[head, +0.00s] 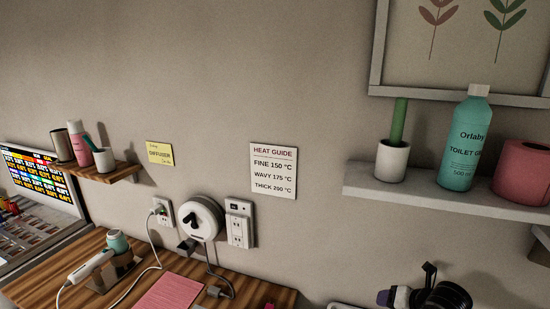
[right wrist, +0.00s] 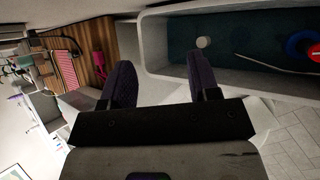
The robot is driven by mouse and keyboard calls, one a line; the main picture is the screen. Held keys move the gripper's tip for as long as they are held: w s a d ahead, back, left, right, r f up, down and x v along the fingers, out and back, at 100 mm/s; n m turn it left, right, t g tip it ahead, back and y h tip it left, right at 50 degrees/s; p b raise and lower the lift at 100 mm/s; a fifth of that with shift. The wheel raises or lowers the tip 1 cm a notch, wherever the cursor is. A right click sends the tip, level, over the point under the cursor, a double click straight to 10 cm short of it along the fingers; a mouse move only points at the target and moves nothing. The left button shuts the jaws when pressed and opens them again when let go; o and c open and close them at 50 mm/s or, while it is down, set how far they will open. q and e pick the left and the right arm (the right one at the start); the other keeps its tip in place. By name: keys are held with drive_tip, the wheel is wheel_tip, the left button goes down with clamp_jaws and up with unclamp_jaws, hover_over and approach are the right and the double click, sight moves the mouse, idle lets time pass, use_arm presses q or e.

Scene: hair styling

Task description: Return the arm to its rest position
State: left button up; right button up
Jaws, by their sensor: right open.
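My right gripper (right wrist: 162,82) shows in the right wrist view with its two dark purple fingers spread apart and nothing between them. In the head view, part of my right arm (head: 440,296) shows at the bottom edge, right of the wooden counter. My left gripper is in neither view.
The wooden counter (head: 60,284) holds a white styling tool (head: 92,266), a teal-topped holder (head: 117,241) and a pink towel (head: 172,291). A wall shelf (head: 450,199) with a teal bottle (head: 467,150) is above my right arm. A grey basin (right wrist: 154,55) lies beyond the fingers in the wrist view.

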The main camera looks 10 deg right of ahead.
drive_tip(key=w+a+r+n+t+y, duration=0.25)
drive_tip(key=a+r+t+y, duration=0.55)
drive_tip(key=r, duration=0.5)
drive_tip(key=s+d+r+m+t+h, duration=0.2)
drive_tip(key=r+m+t+h, duration=0.3)
drive_tip(key=r+m, duration=0.2)
drive_tip(key=s+d+r+m+t+h, duration=0.1)
drive_tip(key=s+r+m+t+h, duration=0.2)
drive_tip(key=r+m+t+h, duration=0.3)
drive_tip(key=s+f+m+g+h+p, duration=0.1)
drive_tip(key=s+f+m+g+h, duration=0.2)
drive_tip(key=f+m+g, duration=0.45)
drive_tip(key=s+f+m+g+h+p, duration=0.1)
drive_tip(key=s+f+m+g+h, duration=0.15)
drive_tip(key=f+m+g, duration=0.55)
drive_tip(key=s+a+f+g+y+p, duration=0.3)
drive_tip(key=s+a+f+y, duration=0.3)
drive_tip(key=s+a+f, duration=0.45)
drive_tip(key=s+a+f+g+p, duration=0.1)
drive_tip(key=s+f, duration=0.3)
drive_tip(key=s, duration=0.4)
drive_tip(key=s+a+f+m+g+y+p, duration=0.1)
drive_tip(key=s+a+f+g+p, duration=0.1)
drive_tip(key=s, duration=0.5)
wheel_tip(320, 180, down, 3)
drive_tip(key=shift+s+a+r+g, duration=0.1)
drive_tip(key=shift+s+a+g, duration=0.3)
drive_tip(key=shift+a+g, duration=0.5)
